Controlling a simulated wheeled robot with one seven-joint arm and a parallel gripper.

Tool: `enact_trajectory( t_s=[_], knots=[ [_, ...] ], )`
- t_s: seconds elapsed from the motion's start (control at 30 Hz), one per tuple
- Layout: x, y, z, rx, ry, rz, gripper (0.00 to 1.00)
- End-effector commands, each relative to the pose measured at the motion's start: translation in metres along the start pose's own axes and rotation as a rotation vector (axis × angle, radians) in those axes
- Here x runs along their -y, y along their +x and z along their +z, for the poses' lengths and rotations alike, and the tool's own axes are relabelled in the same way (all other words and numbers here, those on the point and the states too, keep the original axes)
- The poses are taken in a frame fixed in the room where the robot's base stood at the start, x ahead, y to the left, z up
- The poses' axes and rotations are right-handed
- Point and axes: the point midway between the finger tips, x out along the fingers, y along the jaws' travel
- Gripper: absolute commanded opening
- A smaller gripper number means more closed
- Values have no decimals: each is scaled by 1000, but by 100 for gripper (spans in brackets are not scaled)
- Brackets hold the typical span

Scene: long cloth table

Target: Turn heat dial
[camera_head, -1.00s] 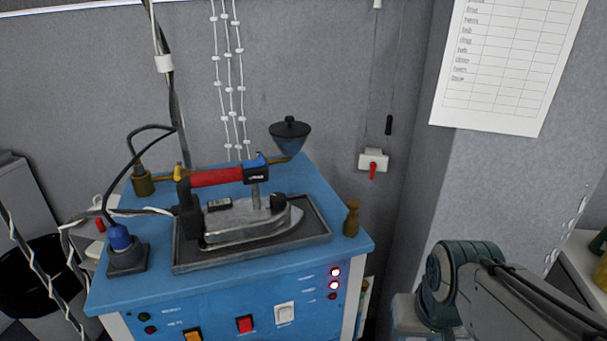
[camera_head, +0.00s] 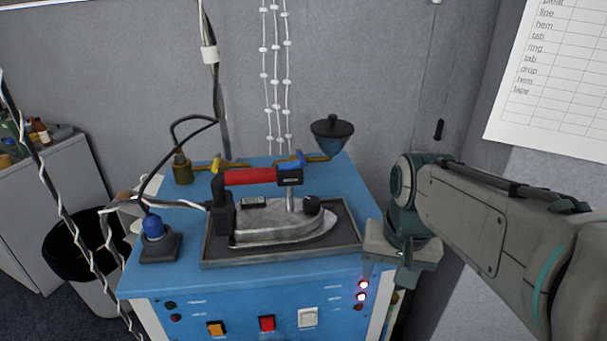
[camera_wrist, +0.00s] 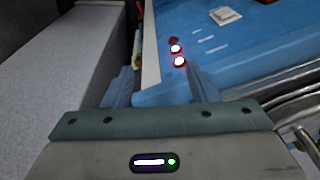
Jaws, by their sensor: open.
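A metal iron (camera_head: 285,220) with a red handle (camera_head: 250,177) rests in a dark tray (camera_head: 350,247) on the blue workstation top. A round black dial (camera_head: 312,204) sits on the iron near its right end. My gripper (camera_wrist: 162,82) shows open in the wrist view, with nothing between its fingers. The blue front panel with lit red lights (camera_wrist: 179,61) lies beyond the fingertips. In the head view my arm's end is at the right edge of the station, apart from the dial; the fingers cannot be made out there.
A blue-topped plug fitting (camera_head: 154,230) stands at the top's left, with a cable arching to the back. A dark funnel (camera_head: 332,130) is at the back right. The front panel has orange (camera_head: 216,328), red (camera_head: 267,323) and white (camera_head: 308,317) switches. A grey wall stands behind.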

Motion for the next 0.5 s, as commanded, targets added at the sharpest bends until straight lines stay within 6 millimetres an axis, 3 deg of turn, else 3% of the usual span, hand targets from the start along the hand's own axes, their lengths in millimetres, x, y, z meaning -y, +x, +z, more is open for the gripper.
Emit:
enact_trajectory(
  t_s=[0.03,0.2,0.5],
  knots=[
    [11,-21,-21,29,43,-7,53],
    [49,-67,-75,148,199,-25,53],
    [109,-127,-153,368,434,-34,53]
  ],
)
